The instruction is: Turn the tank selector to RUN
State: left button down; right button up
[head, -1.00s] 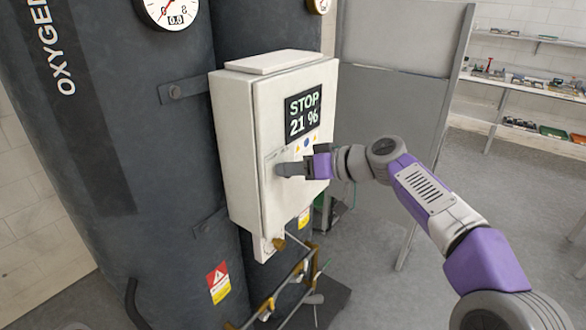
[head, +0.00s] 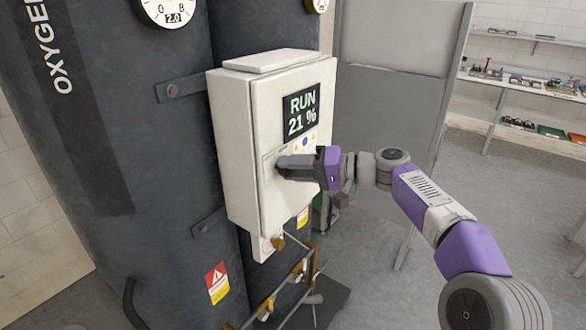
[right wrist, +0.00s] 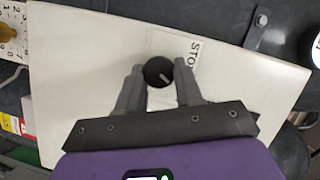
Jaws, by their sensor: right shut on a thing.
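The white control box (head: 245,140) is fixed on the dark oxygen tanks. Its display (head: 301,110) reads RUN 21 %. The tank selector is a round black knob (right wrist: 158,72) with a pale pointer line, seen in the right wrist view on the box's face. Beside it is a label (right wrist: 187,53) with the letters STO showing; the rest is hidden by a finger. My right gripper (head: 279,165) is at the lower front of the box, its fingers shut on the knob from both sides. In the head view the fingers hide the knob. My left gripper is not in view.
A dial gauge (head: 170,10) at the top of the tank reads 2.0. Pipes (head: 275,295) and a small valve run below the box. A grey partition (head: 385,110) stands behind, with shelves (head: 520,105) at the far right. The floor on the right is open.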

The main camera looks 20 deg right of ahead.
dwell(0.4)
jog(key=o, duration=1)
jog(key=shift+o, duration=0.2)
jog(key=f+v, duration=0.1)
jog(key=v, duration=0.6)
jog(key=shift+s+d+r, duration=0.15)
jog(key=shift+d+r, duration=0.15)
jog(key=shift+r, duration=0.1)
